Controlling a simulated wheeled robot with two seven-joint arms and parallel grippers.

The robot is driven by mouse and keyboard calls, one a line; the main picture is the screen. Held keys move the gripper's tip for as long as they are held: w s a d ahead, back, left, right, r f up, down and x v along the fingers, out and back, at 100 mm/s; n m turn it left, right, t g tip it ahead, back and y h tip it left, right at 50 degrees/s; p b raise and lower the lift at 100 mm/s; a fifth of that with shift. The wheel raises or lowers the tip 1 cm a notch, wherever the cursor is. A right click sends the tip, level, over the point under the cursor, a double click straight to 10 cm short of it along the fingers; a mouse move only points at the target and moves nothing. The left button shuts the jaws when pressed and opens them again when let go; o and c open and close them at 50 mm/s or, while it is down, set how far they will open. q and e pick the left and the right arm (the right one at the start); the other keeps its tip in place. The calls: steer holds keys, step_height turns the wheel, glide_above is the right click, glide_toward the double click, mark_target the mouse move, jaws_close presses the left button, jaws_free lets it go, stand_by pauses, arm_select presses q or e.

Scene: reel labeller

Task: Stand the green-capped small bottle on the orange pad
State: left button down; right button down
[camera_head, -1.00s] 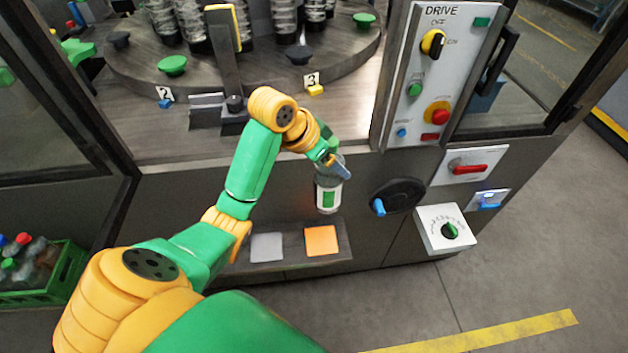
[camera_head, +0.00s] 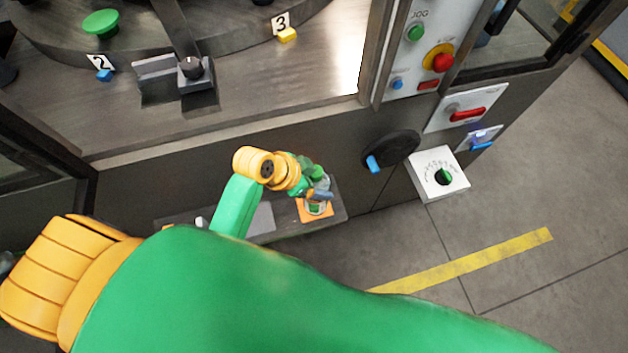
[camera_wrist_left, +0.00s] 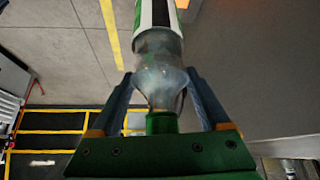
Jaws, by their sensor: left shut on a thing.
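My left gripper (camera_head: 318,192) is shut on the small bottle (camera_head: 315,208), low at the orange pad (camera_head: 304,216) on the shelf. In the head view the bottle overlaps the pad. I cannot tell whether its base touches the pad. In the left wrist view the clear bottle (camera_wrist_left: 160,70) is held at its shoulder and neck between both fingers (camera_wrist_left: 163,108), with its white, green and black label beyond. The green cap (camera_wrist_left: 161,122) shows near the gripper's palm. My right gripper is not in view.
A grey pad (camera_head: 262,220) lies left of the orange pad on the same narrow shelf (camera_head: 335,200). A black handwheel (camera_head: 395,147) and a white dial box (camera_head: 437,173) stick out to the right. The machine front rises behind the shelf.

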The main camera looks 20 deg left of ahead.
arm_select(q)
steer(key=w+a+f, duration=0.1)
steer(key=w+f, duration=0.2)
steer(key=f, duration=0.5)
steer(key=shift+w+a+b, duration=0.3)
steer(key=shift+b, duration=0.15)
jaws_free()
steer(key=p+v, duration=0.2)
steer(key=v, duration=1)
steer(key=shift+d+r, duration=0.1)
steer(key=shift+r, duration=0.05)
